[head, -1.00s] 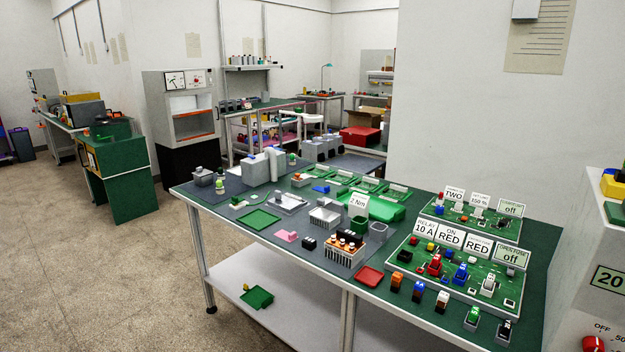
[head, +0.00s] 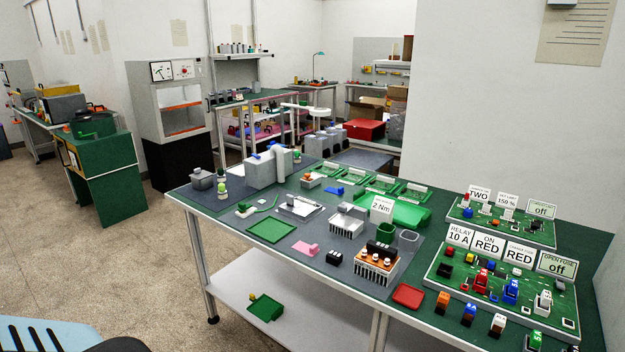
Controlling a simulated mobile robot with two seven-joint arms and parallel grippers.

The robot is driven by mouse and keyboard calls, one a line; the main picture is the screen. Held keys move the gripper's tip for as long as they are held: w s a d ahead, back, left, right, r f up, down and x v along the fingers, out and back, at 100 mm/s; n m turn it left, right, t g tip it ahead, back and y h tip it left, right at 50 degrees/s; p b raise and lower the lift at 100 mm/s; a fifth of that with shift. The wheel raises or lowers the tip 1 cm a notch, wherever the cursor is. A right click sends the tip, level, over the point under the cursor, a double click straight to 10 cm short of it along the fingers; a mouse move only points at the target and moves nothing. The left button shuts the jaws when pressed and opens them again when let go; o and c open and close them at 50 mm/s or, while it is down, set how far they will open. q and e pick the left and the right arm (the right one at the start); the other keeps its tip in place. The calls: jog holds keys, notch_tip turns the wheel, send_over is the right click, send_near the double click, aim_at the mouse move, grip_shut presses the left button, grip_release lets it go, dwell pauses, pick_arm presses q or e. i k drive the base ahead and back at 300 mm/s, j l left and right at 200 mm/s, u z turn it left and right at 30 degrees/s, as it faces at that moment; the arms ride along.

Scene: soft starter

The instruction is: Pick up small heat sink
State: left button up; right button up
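On the grey mat of the workbench, a silver finned heat sink (head: 347,224) stands upright near the middle, with a grey part on top. The silver one looks the smaller of the two. Neither gripper shows in the head view, and nothing touches either heat sink.
Close around them are a white "2 Nm" card (head: 382,209), a green cup (head: 386,233), a small black block (head: 333,258), a pink part (head: 305,248) and a red tray (head: 408,296). Green boards with cards fill the right. A light blue slotted thing (head: 45,335) is cut off bottom left.

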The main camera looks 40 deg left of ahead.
aim_at(314, 180)
jog(key=i+j, duration=0.1)
jog(key=j, duration=0.8)
jog(key=i+j+z, duration=0.1)
jog(key=j, duration=0.85)
jog(key=i+j, duration=0.15)
jog(key=j, duration=0.8)
